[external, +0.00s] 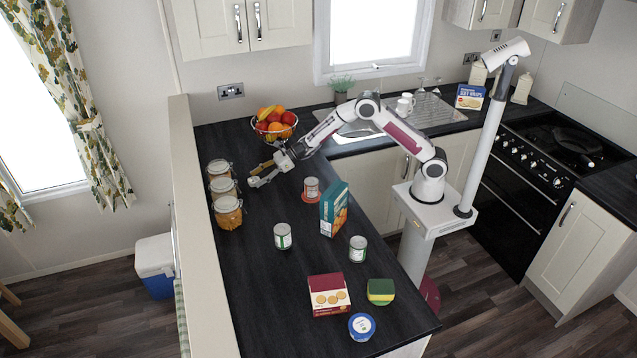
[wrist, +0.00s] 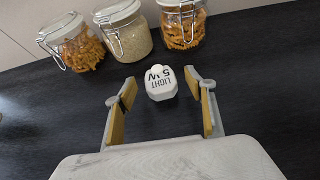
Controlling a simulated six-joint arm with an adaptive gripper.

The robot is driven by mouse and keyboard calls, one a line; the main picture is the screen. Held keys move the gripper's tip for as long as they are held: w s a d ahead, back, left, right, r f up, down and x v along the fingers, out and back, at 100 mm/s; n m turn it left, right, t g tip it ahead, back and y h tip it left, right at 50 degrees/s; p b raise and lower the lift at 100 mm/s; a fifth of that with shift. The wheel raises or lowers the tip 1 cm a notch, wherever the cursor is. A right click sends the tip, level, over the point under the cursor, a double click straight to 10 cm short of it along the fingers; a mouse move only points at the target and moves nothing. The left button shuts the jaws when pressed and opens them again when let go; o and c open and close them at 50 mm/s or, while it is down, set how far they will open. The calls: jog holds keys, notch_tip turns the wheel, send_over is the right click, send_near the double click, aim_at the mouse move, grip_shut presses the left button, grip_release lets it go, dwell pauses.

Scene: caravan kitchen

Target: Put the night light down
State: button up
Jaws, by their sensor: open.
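The night light (wrist: 160,83) is a small white rounded piece with dark lettering reading "LIGHT" and "5W", seen in the wrist view. It lies just beyond and between the tips of my gripper (wrist: 160,96), with a gap on each side. My gripper is open, its tan-padded fingers spread wide, and the light is not clamped. In the external view my gripper (external: 262,174) is low over the dark worktop (external: 250,305), right of the jars. There the light cannot be told apart from the pale gripper parts.
Several clip-top jars (external: 227,212) stand along the left edge. A fruit basket (external: 274,124) is behind my gripper. A tin with a red base (external: 311,190), a teal box (external: 334,208) and more tins stand to the right.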

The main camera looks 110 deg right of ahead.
aim_at(257, 179)
jog(key=shift+w+f, duration=0.15)
jog(key=shift+w, duration=0.25)
jog(key=c, duration=1.3)
notch_tip(257, 179, up, 10)
dwell(0.7)
